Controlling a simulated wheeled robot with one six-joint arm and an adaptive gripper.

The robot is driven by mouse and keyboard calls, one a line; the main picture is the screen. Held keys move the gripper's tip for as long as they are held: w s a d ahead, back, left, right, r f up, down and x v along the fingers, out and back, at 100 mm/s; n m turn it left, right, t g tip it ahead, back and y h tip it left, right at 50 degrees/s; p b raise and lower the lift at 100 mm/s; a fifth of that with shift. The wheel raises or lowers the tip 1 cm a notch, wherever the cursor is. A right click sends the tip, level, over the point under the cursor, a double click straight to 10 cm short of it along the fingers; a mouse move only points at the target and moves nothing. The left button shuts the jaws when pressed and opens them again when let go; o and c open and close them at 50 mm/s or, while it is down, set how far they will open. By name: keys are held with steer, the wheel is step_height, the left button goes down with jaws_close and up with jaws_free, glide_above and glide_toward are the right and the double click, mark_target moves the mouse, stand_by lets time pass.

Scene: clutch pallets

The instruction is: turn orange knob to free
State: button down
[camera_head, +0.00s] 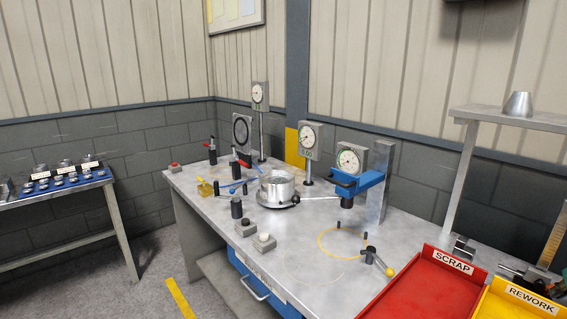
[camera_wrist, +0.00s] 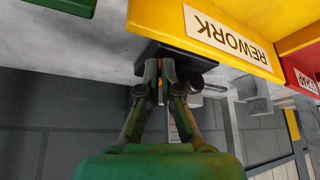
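No knob that is clearly orange shows. A lever with a yellow ball end (camera_head: 390,271) stands on the bench near the red bin, beside a yellow ring (camera_head: 342,243) on the bench top. A small yellow part (camera_head: 205,188) lies at the far left of the bench. My gripper (camera_wrist: 165,66) has its green fingers together, with a thin orange sliver between them. I cannot see anything clearly held. Its tips are beside a dark block (camera_wrist: 180,60) under the yellow REWORK bin. In the head view, dark parts behind that bin may be my gripper.
The yellow REWORK bin (camera_head: 520,303) and red SCRAP bin (camera_head: 432,287) fill the front right. A metal shelf (camera_head: 500,117) stands behind them. A round metal fixture (camera_head: 277,190), dial gauges (camera_head: 310,138) and a blue clamp arm (camera_head: 358,183) stand on the bench (camera_head: 310,270).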

steer(key=shift+s, duration=0.4)
step_height(320, 180, up, 6)
stand_by(0.7)
steer(key=shift+a, duration=0.1)
steer(key=shift+w+a+f, duration=0.1)
steer(key=shift+f, duration=1.45)
steer(key=shift+w+a+f, duration=0.1)
steer(key=shift+f, duration=1.4)
steer(key=shift+w+d, duration=0.15)
steer(key=shift+w, duration=0.15)
